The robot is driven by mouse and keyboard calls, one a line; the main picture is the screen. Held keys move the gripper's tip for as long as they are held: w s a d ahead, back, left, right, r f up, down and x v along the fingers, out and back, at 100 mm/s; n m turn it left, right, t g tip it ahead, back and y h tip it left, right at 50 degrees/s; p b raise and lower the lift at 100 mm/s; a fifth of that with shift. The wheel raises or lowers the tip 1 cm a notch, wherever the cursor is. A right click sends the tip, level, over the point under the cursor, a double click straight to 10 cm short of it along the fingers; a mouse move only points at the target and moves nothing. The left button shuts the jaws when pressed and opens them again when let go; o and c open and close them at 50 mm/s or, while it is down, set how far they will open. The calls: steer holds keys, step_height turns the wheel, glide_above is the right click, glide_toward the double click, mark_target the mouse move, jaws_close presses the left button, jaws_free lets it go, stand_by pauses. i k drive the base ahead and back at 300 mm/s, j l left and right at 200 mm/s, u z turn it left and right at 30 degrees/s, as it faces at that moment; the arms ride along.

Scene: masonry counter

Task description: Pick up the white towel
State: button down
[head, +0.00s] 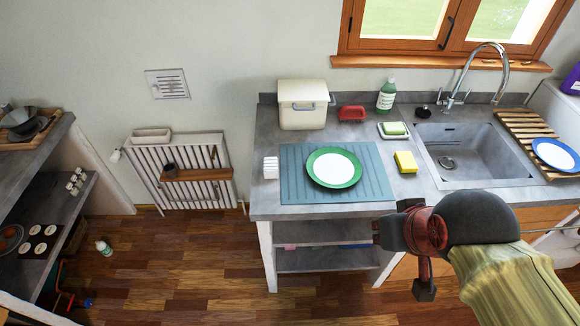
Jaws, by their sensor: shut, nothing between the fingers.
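A small white ribbed block (271,167) stands on the counter, left of the teal mat; it may be the folded white towel, but it is too small to be sure. No other clear towel shows. My gripper (379,233) is at the end of my arm, in front of the counter's front edge, right of the middle of the picture. It is shut and empty, well apart from the white block. Its fingertips are small and dark, so their detail is hard to see.
A green-rimmed plate (333,168) lies on the teal mat (292,187). A yellow sponge (405,162), a bread box (303,104), a red-handled item (352,113) and a soap bottle (386,95) stand nearby. The sink (475,150) is right. Open floor (190,260) lies left.

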mark_target(271, 164)
steer(key=i+j, duration=0.25)
steer(key=j, duration=0.15)
steer(key=i+j, duration=0.2)
steer(key=j, duration=0.15)
steer(key=i+j, duration=0.25)
steer(key=j, duration=0.15)
